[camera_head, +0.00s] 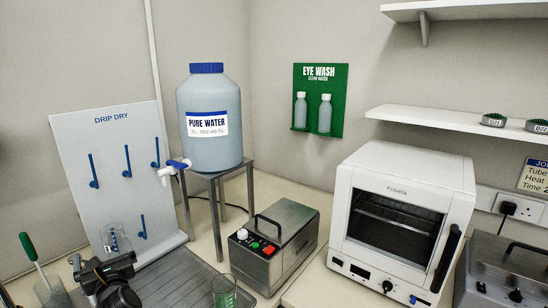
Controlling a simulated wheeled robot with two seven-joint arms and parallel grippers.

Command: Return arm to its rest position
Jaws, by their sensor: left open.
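My left gripper (84,278) is at the lower left, in front of the drip-dry board (82,160). It is dark and open, and nothing shows between its fingers. A clear beaker (115,238) is behind it near the board's lower part; I cannot tell whether the two touch. Part of my left arm is cut off by the bottom edge. My right gripper is out of view.
A clear beaker with green markings (223,294) stands on the grey ribbed mat (180,272). A glass with a green-handled brush (50,292) is at far left. The water bottle (210,115) on its stand, a metal box (275,245) and a white oven (400,215) stand behind and right.

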